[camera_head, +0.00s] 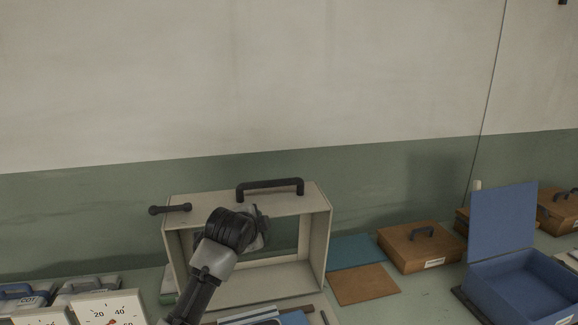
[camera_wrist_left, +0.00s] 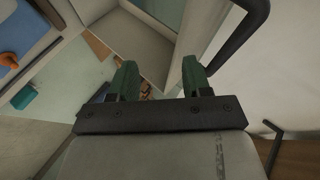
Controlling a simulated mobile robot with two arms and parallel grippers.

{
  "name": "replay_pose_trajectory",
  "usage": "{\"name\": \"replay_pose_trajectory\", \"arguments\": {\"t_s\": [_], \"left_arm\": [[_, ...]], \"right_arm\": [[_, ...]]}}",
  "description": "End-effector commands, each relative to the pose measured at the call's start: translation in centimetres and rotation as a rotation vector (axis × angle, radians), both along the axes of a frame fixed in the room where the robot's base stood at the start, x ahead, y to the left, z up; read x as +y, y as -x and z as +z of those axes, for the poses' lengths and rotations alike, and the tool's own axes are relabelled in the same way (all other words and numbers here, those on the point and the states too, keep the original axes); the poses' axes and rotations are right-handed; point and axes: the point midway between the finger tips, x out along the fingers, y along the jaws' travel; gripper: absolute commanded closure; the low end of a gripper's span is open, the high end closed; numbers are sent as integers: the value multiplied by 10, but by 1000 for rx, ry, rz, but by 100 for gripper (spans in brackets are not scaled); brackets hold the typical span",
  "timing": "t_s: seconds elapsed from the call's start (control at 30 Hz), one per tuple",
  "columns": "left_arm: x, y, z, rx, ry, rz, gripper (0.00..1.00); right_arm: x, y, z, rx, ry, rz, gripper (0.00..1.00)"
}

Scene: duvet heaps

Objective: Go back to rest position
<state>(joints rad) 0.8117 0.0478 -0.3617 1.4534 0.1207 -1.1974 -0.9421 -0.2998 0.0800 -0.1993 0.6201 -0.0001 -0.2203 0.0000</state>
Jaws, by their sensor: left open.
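My left arm rises from the bottom of the head view, and its wrist is in front of a beige open-fronted box (camera_head: 322,240). The left gripper (camera_wrist_left: 160,80) shows in the left wrist view with its two green fingers apart and nothing between them. In the head view the wrist mostly hides it. The box also shows beyond the fingers in the left wrist view (camera_wrist_left: 140,45). A dark handle (camera_head: 270,185) is on top of the box, and a dark bar (camera_wrist_left: 238,35) passes close to the right of the fingers. My right gripper is not in view.
A brown case (camera_head: 420,250) and an open blue box (camera_head: 520,290) stand to the right on the green table. Teal and brown flat sheets (camera_head: 364,284) lie beside the beige box. A dial gauge (camera_head: 110,311) and cases are at the lower left. A wall stands behind.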

Motion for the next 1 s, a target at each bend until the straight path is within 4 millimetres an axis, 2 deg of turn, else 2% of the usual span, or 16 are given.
{"name": "replay_pose_trajectory", "arguments": {"t_s": [0.03, 0.1, 0.17, 0.2, 0.27, 0.4, 0.5, 0.6, 0.8, 1.0], "left_arm": [[5, 22, -38, 61, 54, 33, 52], [12, 55, -79, 140, 134, 94, 52], [19, 85, -111, 206, 198, 155, 52], [24, 107, -130, 249, 238, 196, 52], [32, 141, -157, 314, 296, 264, 52], [52, 226, -203, 454, 412, 436, 52], [65, 280, -221, 529, 470, 554, 52], [74, 320, -229, 580, 507, 646, 52], [87, 378, -234, 649, 554, 782, 52], [98, 424, -231, 697, 580, 896, 52]], "right_arm": [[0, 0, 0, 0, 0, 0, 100], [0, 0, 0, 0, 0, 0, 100], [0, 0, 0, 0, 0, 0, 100], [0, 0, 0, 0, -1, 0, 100], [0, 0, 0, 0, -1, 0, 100], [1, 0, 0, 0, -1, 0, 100], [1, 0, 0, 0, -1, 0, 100], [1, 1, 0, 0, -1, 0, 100], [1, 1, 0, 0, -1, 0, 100], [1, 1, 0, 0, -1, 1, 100]]}}
